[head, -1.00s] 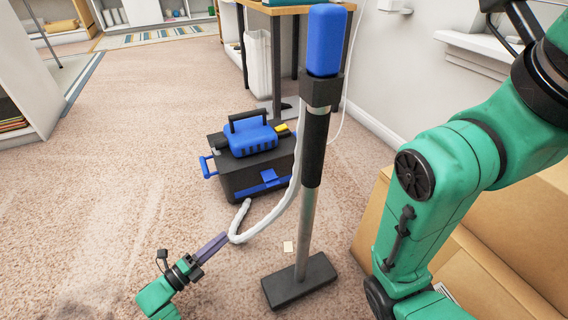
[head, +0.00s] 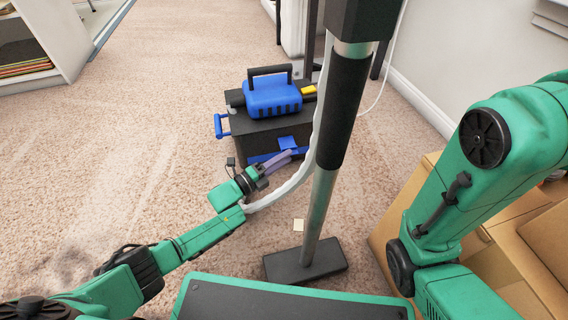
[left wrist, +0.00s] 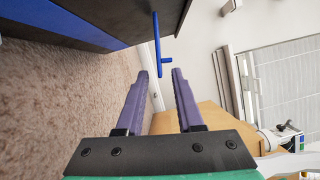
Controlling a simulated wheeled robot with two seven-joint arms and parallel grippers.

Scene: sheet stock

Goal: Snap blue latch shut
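The blue latch (head: 288,142) is a flap on the front of a black box-shaped vacuum (head: 262,138) with a blue top. In the left wrist view the latch (left wrist: 157,45) sticks out from the dark body, so it looks open. My left gripper (head: 288,154) has purple fingers at the vacuum's front, just below the latch. In the left wrist view its fingertips (left wrist: 160,74) are apart, with nothing between them. The latch lies just beyond the tips, and I see no contact. My right arm shows at the right, but its gripper is out of view.
The upright pole (head: 325,180) with its black foot (head: 305,260) stands close right of my left gripper. A pale hose (head: 290,185) curves beside the gripper. Cardboard boxes (head: 510,240) are at the right. Carpet (head: 130,130) left of the vacuum is clear.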

